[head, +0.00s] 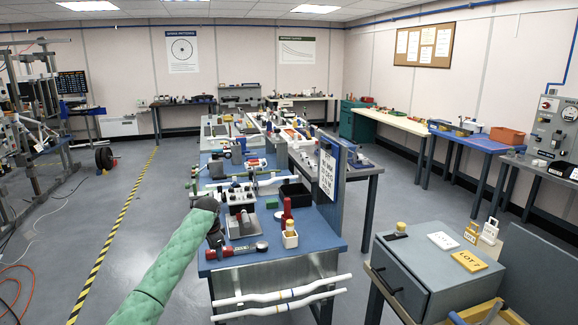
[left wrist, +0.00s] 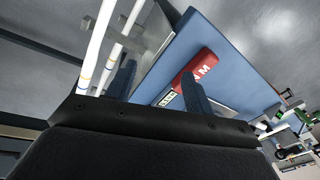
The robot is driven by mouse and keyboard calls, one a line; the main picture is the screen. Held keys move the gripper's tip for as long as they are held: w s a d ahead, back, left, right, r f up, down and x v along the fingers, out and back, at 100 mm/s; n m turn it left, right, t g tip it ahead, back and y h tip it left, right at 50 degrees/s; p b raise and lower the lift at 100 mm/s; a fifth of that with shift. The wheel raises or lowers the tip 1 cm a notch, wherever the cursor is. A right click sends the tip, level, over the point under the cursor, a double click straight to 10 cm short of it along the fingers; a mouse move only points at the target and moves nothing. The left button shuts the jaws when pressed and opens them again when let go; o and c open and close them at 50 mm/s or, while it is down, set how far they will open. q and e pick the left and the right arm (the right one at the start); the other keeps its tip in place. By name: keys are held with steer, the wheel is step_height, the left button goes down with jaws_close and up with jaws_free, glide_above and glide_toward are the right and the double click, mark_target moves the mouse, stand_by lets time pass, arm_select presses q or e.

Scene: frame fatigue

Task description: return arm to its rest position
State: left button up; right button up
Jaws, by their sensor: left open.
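My left arm wears a green quilted sleeve and reaches in from the bottom left of the head view. Its dark left gripper (head: 215,238) is over the near left corner of the blue-topped bench (head: 310,238). In the left wrist view the two dark fingers of the left gripper (left wrist: 158,72) stand apart, with nothing seen held between them. A red-handled tool (head: 240,250) lies on the bench close to the gripper. Its red part with white letters (left wrist: 200,66) shows near one finger in the left wrist view. My right gripper is not in view.
White bent tubes (head: 282,294) run along the bench's near side. A red bottle (head: 287,212), a cream cup (head: 290,239) and a black bin (head: 296,193) stand on the bench. A grey cabinet (head: 425,290) is at right. Open floor (head: 120,215) lies left.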

arm_select(q)
steer(key=w+d+r+n+t, duration=0.4)
steer(key=w+r+n+t, duration=0.15)
steer(key=r, duration=0.45)
steer(key=s+d+f+n, duration=0.1)
steer(key=s+d+f, duration=0.1)
steer(key=s+f, duration=1.15)
steer(key=s+d+f+n, duration=0.1)
steer(key=s+d+f, duration=0.1)
steer(key=s+f, duration=1.1)
steer(key=s+f+g, duration=0.3)
steer(key=s+f, duration=2.3)
steer(key=s, duration=0.1)
steer(key=s+f+g, duration=0.1)
steer(key=s+f, duration=0.3)
steer(key=s, duration=0.7)
steer(key=s+d+f+n+g, duration=0.1)
steer(key=s+f, duration=0.3)
steer(key=s, duration=0.8)
steer(key=shift+d+f+g+h, duration=0.2)
steer(key=shift+f+g+h, duration=0.15)
steer(key=shift+g, duration=0.4)
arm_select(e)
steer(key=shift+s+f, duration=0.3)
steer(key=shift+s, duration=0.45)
